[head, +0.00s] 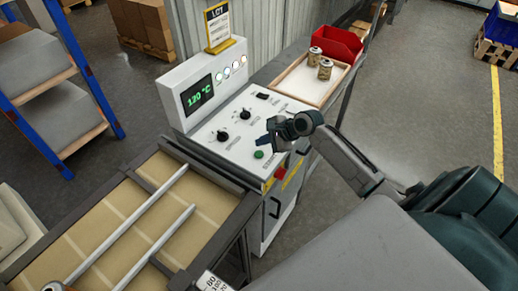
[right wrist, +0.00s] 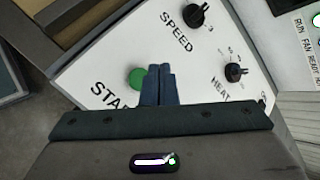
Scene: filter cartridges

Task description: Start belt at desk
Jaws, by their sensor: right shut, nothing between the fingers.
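The control desk (head: 222,153) has a sloped white panel with black knobs and a green button (head: 258,154). The green button also shows in the right wrist view (right wrist: 137,77), partly covered by my fingers, above lettering that begins "STA". My right gripper (head: 267,141) is shut and empty, with its fingertips over the panel close to the green button. In the right wrist view its blue fingers (right wrist: 159,84) are together. I cannot tell whether they touch the button. The belt (head: 125,215) with pale tan sections lies at lower left.
A display (head: 198,95) reading about 130 °C stands behind the panel, beside small round lamps. A red button (head: 280,172) is on the desk's front edge. A tray (head: 297,86) with two canisters and a red bin (head: 336,43) stands beyond. Guide rails cross the belt.

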